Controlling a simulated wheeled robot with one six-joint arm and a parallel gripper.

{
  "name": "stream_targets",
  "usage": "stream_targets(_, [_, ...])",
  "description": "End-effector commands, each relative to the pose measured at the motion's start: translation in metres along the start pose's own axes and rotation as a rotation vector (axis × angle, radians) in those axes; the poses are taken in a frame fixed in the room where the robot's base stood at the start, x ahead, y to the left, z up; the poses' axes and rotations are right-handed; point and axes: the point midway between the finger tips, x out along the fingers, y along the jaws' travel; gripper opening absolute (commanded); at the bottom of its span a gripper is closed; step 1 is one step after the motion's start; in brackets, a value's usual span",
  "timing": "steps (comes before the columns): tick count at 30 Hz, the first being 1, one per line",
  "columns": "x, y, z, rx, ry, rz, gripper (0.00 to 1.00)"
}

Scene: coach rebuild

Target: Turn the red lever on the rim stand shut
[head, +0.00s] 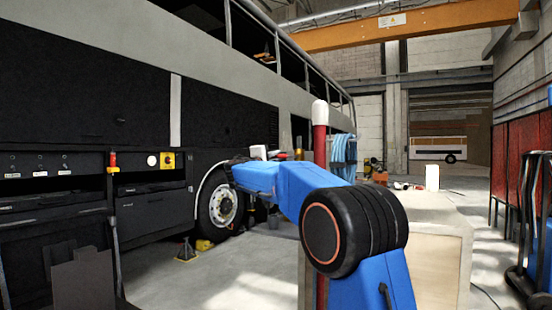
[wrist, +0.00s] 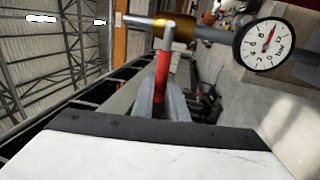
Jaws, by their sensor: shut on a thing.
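In the wrist view the red lever (wrist: 163,68) runs down from a brass valve body (wrist: 174,28) on a grey pipe (wrist: 212,34). The lever lies roughly crosswise to the pipe in this picture. My gripper (wrist: 161,92) is shut on the red lever, with one grey finger on each side of it. In the head view my blue arm reaches toward the coach's wheel (head: 222,206); the lever and fingers cannot be made out clearly there.
A red post with a white top (head: 320,125) stands close beside my arm. The dark coach side (head: 80,75) fills the left, with open lockers (head: 150,205) below. A pale bench (head: 440,222) is at the right. Bare floor (head: 235,275) lies between lockers and arm.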

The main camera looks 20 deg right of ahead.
Motion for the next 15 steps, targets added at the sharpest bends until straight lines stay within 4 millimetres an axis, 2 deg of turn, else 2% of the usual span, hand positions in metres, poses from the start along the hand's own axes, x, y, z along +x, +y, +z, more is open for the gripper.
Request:
stream_targets(1, [-0.0005,-0.0027,-0.0011,-0.002,0.001,-0.003,0.18])
stream_targets(3, [-0.0004,-0.0024,-0.001,-0.001,0.001,-0.003,0.32])
stream_targets(15, [-0.006,-0.0009,-0.0005,0.0,0.0,-0.002,0.32])
